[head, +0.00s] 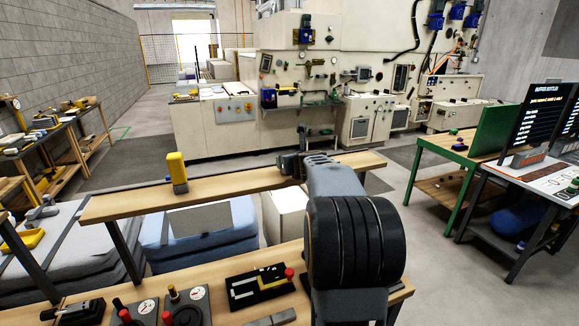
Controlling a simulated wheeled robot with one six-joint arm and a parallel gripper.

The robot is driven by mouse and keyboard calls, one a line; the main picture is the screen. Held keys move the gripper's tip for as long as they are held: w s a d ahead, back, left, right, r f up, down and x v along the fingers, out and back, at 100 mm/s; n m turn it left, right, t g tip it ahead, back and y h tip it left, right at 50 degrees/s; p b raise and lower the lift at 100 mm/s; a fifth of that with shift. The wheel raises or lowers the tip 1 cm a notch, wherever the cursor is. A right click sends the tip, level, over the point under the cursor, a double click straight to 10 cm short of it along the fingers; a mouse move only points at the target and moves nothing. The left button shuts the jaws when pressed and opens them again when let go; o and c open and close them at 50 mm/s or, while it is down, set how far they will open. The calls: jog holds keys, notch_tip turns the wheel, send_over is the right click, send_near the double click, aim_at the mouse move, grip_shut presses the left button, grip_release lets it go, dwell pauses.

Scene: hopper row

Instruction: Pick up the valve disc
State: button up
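My gripper (294,162) is at the far end of my arm, over the right half of the raised wooden shelf (235,184). It is small and dark, and my own arm partly covers it. I cannot tell whether its fingers are open or shut, or whether anything is between them. I cannot make out a valve disc for certain in the head view. The part of the shelf behind my arm and gripper is hidden.
A yellow upright object (177,170) stands on the shelf, left of my gripper. The lower bench (225,302) in front holds a black panel (258,287), gauges and red-knobbed parts. A green-legged table (456,151) stands at right. The shelf between the yellow object and my gripper is clear.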

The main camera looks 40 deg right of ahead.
jog(key=shift+c, duration=0.4)
jog(key=c, duration=1)
jog(key=shift+r, duration=0.15)
jog(key=shift+r+p, duration=0.25)
jog(key=shift+p, duration=0.05)
jog(key=r, duration=0.1)
jog(key=r+p, duration=0.2)
jog(key=shift+s+d+r, duration=0.15)
jog(key=shift+d+r, duration=0.1)
jog(key=shift+r, duration=0.05)
jog(key=s+d+r+p, duration=0.1)
jog(key=s+d+r, duration=0.6)
jog(key=d, duration=0.4)
jog(key=shift+s+d+r, duration=0.15)
jog(key=shift+r, duration=0.7)
